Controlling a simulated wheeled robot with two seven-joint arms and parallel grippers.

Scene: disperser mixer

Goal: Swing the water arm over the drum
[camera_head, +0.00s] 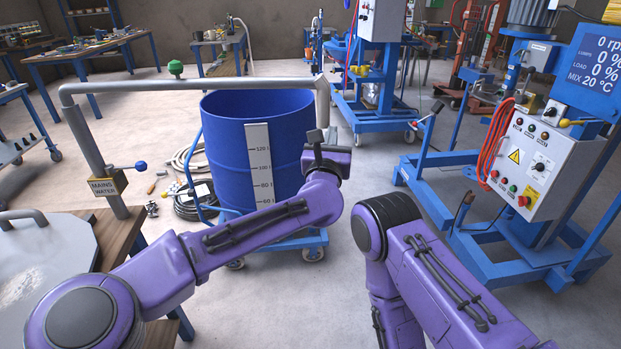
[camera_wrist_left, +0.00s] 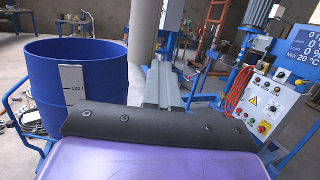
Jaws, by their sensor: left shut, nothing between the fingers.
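The water arm (camera_head: 200,85) is a grey pipe on a post at the left, marked by a "MAINS WATER" tag (camera_head: 107,185). It reaches right across the drum's upper edge in the head view, and its downturned spout (camera_head: 323,100) shows at the drum's right edge. The open blue drum (camera_head: 222,160) stands on a wheeled base. In the left wrist view, the spout (camera_wrist_left: 145,30) is just right of the drum (camera_wrist_left: 100,75), beyond my fingers. My left gripper (camera_head: 316,137) is shut and empty, close to the spout; contact is unclear. Its fingers show in the wrist view (camera_wrist_left: 161,85). My right gripper is out of view.
A blue-framed mixer with a control box (camera_head: 530,165) and screen (camera_head: 598,62) stands at the right. A bench with a round lid (camera_head: 45,265) is at the near left. Coiled hoses (camera_head: 195,200) lie left of the drum. Floor between drum and mixer is clear.

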